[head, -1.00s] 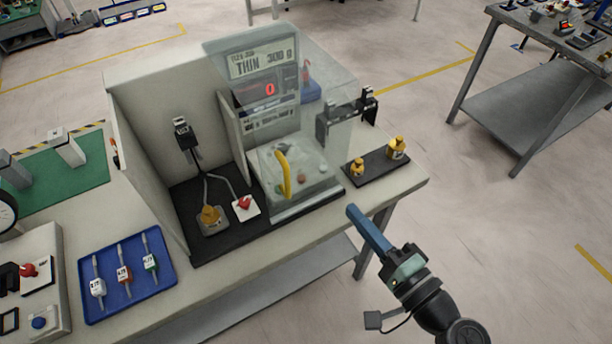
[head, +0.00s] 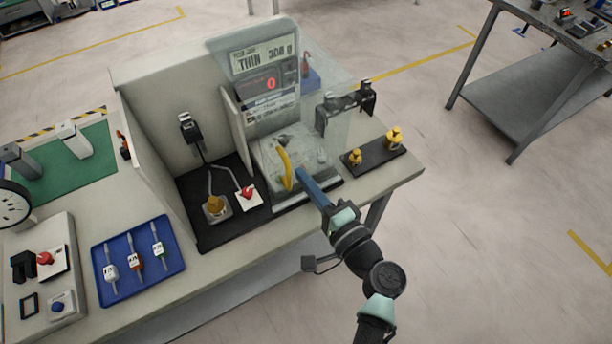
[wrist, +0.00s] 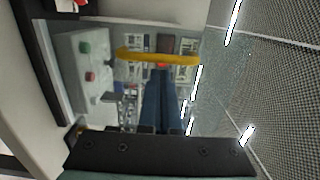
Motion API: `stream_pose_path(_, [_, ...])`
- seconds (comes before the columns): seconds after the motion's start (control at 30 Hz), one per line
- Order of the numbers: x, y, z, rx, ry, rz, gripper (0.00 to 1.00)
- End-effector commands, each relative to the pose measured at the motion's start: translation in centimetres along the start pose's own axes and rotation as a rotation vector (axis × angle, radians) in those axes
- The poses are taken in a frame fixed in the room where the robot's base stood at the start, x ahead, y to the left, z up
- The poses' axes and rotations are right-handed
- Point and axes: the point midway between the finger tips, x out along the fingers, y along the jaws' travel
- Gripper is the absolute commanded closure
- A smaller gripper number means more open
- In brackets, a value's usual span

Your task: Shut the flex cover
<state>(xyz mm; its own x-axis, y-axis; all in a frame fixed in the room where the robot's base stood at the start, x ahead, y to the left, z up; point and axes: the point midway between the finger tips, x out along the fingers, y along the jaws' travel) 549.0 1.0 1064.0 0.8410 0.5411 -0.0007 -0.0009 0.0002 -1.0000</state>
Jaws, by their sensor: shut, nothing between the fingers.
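My gripper (head: 302,174) has long blue fingers, closed together and empty, just right of the handle's lower end in the head view. In the wrist view the handle (wrist: 158,57) crosses just beyond the fingertips (wrist: 160,78). Contact between them cannot be made out.
A black strip with brass weights (head: 375,158) lies right of the cover, near a dark bracket (head: 345,105). A grey divider (head: 238,130) stands left of it. A blue tray (head: 138,259) lies at the front left.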

Motion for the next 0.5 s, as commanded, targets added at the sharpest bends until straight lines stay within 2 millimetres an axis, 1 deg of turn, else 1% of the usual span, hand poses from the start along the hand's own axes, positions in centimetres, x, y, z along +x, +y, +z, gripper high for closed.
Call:
stream_pose_path(0.17, [0.0,0.0,0.0,0.000,-0.001,0.000,1.00])
stream_pose_path(0.27, [0.0,0.0,0.4,0.000,-0.002,0.000,1.00])
stream_pose_path(0.37, [0.1,0.1,1.6,0.001,-0.003,0.001,1.00])
stream_pose_path(0.47, [0.1,0.1,3.5,0.002,-0.005,0.001,1.00])
stream_pose_path(0.5, [0.2,0.1,4.5,0.003,-0.007,0.001,1.00])
